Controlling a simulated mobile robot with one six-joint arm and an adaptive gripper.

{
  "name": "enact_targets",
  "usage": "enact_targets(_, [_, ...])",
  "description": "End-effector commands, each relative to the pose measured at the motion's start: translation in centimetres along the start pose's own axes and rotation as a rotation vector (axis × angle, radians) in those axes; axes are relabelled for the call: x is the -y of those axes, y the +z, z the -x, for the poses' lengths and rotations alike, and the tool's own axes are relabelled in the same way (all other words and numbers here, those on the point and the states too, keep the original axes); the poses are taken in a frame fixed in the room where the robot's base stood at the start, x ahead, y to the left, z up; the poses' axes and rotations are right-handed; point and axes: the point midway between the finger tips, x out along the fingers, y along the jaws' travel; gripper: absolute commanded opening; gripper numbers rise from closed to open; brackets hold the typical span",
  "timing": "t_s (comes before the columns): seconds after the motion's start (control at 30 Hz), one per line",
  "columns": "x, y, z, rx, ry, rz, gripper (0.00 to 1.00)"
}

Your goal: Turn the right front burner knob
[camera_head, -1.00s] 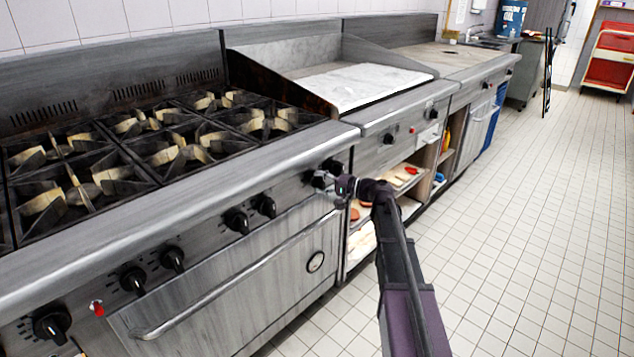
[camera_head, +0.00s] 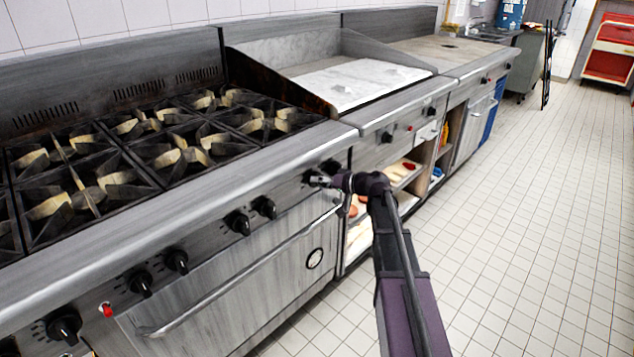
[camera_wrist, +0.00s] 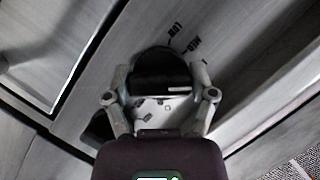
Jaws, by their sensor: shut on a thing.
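The right front burner knob is a dark round knob at the right end of the range's front panel. In the wrist view the knob (camera_wrist: 158,66) fills the space between my two fingers, with printed marks on the panel beside it. A light line shows on its dark grip. My gripper (camera_wrist: 159,82) is shut on the knob, one finger on each side. In the head view my gripper (camera_head: 318,180) reaches the panel from the right and mostly hides the held knob. Another dark knob (camera_head: 331,166) shows just behind it.
Several other black knobs, such as one pair member (camera_head: 264,207), line the panel to the left. The oven door handle (camera_head: 235,283) runs below. A griddle (camera_head: 365,85) and open shelves (camera_head: 400,175) stand to the right. The tiled floor (camera_head: 500,230) is clear.

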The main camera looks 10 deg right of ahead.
Motion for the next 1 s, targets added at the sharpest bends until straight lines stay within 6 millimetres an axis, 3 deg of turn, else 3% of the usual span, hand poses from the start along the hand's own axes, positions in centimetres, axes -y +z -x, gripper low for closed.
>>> enact_targets(0.47, [-0.18, -0.35, 0.16, -0.011, 0.013, 0.020, 0.25])
enact_targets(0.5, [-0.18, -0.36, 0.15, -0.011, 0.013, 0.020, 0.78])
enact_targets(0.57, [-0.16, -0.33, 0.15, -0.010, 0.012, 0.020, 0.96])
enact_targets(0.6, [-0.14, -0.31, 0.12, -0.009, 0.012, 0.020, 1.00])
enact_targets(1.0, [0.03, -0.04, -0.07, -0.001, 0.009, 0.022, 1.00])
